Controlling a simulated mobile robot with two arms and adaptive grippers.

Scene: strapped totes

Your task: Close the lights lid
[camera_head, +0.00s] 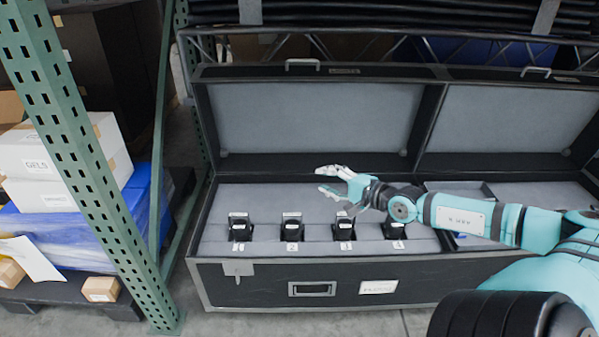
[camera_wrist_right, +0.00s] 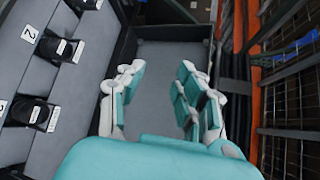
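The lights case is a long black case with grey lining, and its left lid (camera_head: 315,120) stands open, tilted up at the back. Its lower box (camera_head: 265,275) holds several black lights in a row on grey foam, with number labels; one light (camera_head: 292,228) is labelled 2. My right gripper (camera_head: 323,180) is open and empty above the left box, in front of the open lid and apart from it. In the right wrist view its fingers (camera_wrist_right: 160,100) are spread with nothing between them, and lights (camera_wrist_right: 35,112) show at the left. My left gripper is not in view.
A second open lid (camera_head: 510,120) and compartment stand on the right, behind my right arm. A green perforated rack post (camera_head: 75,150) rises at the left, with white boxes (camera_head: 50,165) and a blue-wrapped pallet beyond it. Dark bundled bars (camera_head: 400,17) lie above the lids.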

